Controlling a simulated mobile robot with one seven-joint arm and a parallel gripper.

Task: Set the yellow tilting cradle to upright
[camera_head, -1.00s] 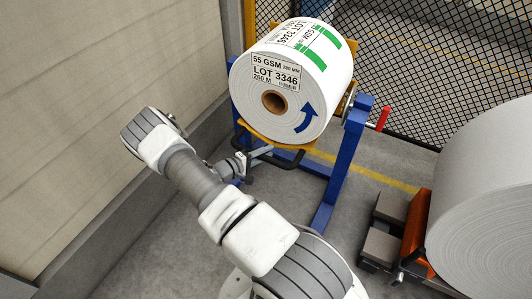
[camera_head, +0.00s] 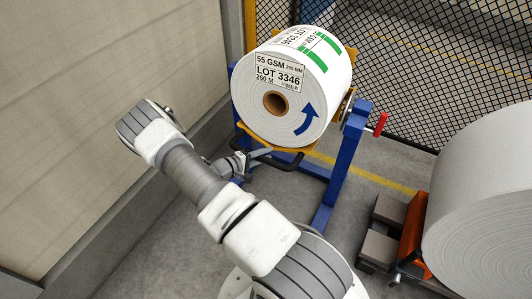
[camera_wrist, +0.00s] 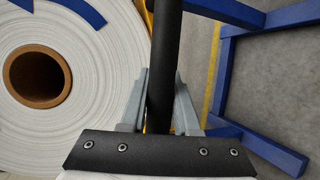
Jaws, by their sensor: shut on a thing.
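The yellow tilting cradle (camera_head: 259,139) shows as an edge under a large white paper roll (camera_head: 302,85) with a brown core. The cradle sits in a blue stand (camera_head: 343,158), and the roll's labelled end faces me, tilted upward. A black bar handle (camera_head: 286,165) projects from the cradle's lower front. My gripper (camera_head: 250,160) is at the left part of this handle. In the wrist view, my gripper (camera_wrist: 158,100) has its grey fingers on both sides of the black bar (camera_wrist: 164,50), shut on it. Most of the cradle is hidden by the roll.
A red lever (camera_head: 380,124) is on the stand's right side. A second large roll (camera_head: 482,190) on an orange support (camera_head: 413,226) stands at right. A beige wall (camera_head: 90,110) runs along the left, and mesh fencing (camera_head: 430,65) stands behind. Grey floor is free at lower left.

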